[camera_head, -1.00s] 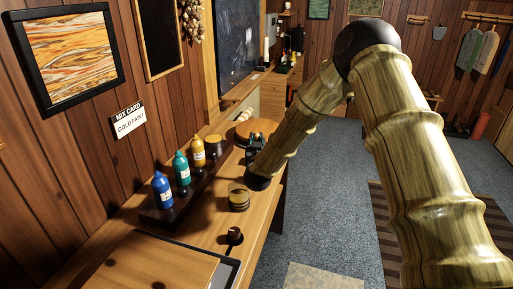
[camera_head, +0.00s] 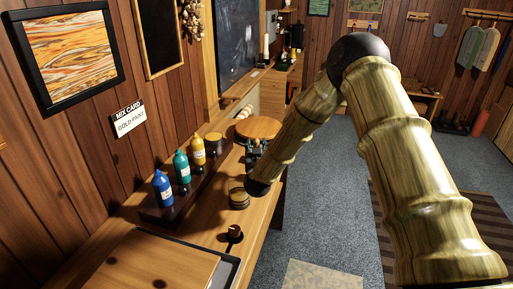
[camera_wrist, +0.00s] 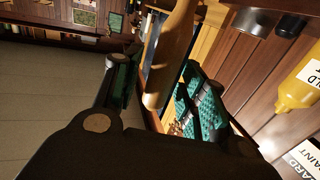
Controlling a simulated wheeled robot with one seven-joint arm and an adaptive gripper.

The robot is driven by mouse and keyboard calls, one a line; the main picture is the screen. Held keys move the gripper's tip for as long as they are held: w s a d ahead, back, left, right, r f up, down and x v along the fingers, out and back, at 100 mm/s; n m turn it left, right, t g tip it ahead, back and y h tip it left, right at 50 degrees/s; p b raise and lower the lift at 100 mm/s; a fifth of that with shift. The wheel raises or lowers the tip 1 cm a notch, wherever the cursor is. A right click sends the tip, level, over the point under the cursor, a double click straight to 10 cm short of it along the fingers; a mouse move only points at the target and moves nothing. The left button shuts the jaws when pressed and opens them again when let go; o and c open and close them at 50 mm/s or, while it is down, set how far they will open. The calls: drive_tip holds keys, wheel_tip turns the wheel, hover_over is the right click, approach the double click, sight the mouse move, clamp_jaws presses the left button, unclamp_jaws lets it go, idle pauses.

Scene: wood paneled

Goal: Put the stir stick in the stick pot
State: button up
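My gripper (camera_head: 255,150) is over the bench, just in front of a round wooden board (camera_head: 258,128). In the wrist view its teal-padded fingers (camera_wrist: 160,95) are well apart. A long light-wood shape with a rounded end (camera_wrist: 170,60) shows between them, perhaps the board seen edge-on; I see no grip on it. I cannot make out a stir stick for certain. A banded jar (camera_head: 239,199) stands on the bench in front of my gripper, and a dark pot with a tan top (camera_head: 214,144) stands left of it. I cannot tell which is the stick pot.
Blue (camera_head: 163,188), teal (camera_head: 182,167) and yellow (camera_head: 198,151) bottles stand on a dark rack along the wall. A small dark cup-like object (camera_head: 235,234) is near the front, by a large wooden board (camera_head: 155,265).

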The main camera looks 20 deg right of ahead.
drive_tip(key=shift+r, duration=0.15)
drive_tip(key=shift+s+a, duration=0.1)
drive_tip(key=shift+s, duration=0.15)
drive_tip(key=b+v, duration=0.4)
drive_tip(key=v, duration=0.7)
drive_tip(key=shift+s, duration=0.2)
